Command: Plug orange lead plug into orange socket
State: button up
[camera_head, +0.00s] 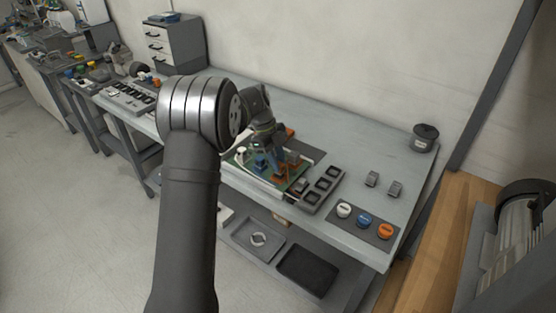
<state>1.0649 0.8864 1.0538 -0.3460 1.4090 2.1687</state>
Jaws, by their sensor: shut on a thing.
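My gripper (265,142) points down over a green board (238,161) on the grey workbench. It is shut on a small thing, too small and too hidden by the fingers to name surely. On the board, a blue block (261,165) stands just below the gripper. Orange blocks (280,171) stand to its right, and a small white-topped piece (241,152) to its left. I cannot tell which orange part is the orange socket. An orange patch (290,132) shows behind the gripper. My arm hides part of the bench left of the board.
Dark trays (311,198) lie right of the board. Farther right are a plate with white, blue and orange round caps (385,231), two grey blocks (372,179) and a black pot (424,138). A drawer unit (171,42) stands at the back left. Bare bench lies behind the trays.

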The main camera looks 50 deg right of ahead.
jog(key=shift+f, duration=0.75)
dwell(0.3)
jog(key=o, duration=1.4)
jog(key=shift+c, duration=0.2)
jog(key=shift+r, duration=0.1)
jog(key=shift+r, duration=3.45)
